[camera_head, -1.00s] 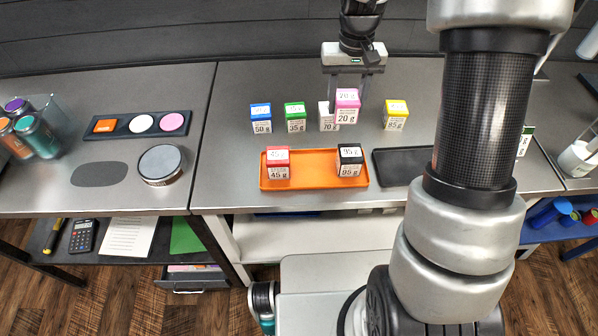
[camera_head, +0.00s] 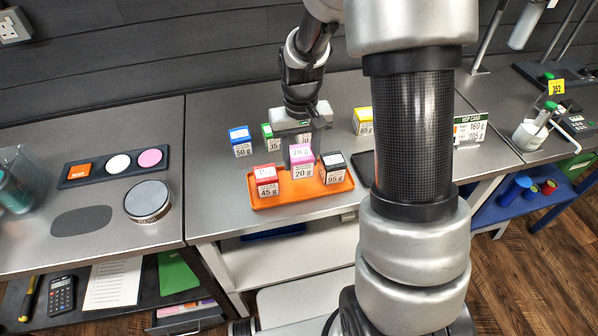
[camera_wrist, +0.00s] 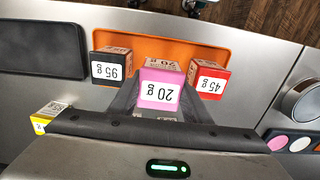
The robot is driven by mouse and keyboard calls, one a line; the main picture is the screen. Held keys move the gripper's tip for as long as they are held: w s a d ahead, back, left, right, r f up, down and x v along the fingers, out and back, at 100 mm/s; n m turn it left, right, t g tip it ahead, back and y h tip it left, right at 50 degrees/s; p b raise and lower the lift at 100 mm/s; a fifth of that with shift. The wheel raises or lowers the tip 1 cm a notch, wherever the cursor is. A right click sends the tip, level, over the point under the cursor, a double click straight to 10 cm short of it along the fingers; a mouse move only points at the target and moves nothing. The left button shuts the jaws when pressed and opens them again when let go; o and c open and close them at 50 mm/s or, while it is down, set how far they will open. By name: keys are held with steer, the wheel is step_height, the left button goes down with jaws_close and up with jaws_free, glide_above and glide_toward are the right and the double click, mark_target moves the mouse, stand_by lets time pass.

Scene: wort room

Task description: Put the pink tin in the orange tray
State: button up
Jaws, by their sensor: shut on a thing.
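The pink tin (camera_head: 301,162), labelled 20 g, is held in my gripper (camera_head: 300,150); in the wrist view the tin (camera_wrist: 160,88) sits between the two fingers. The orange tray (camera_head: 290,202) lies on the steel bench. A red 45 g tin (camera_head: 265,181) stands at its left and a black 95 g tin (camera_head: 333,168) at its right. The pink tin appears over the tray between these two. Whether it touches the tray floor cannot be told.
Behind the tray stand a blue tin (camera_head: 240,141), a green tin (camera_head: 267,136) and a yellow tin (camera_head: 363,121). A dark tray (camera_wrist: 42,48) lies beside the orange one. A round grey-topped container (camera_head: 147,200) stands on the left bench.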

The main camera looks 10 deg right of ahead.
mark_target(300, 170)
steer(key=shift+f, duration=2.3)
steer(key=shift+f, duration=0.2)
steer(key=o, duration=1.1)
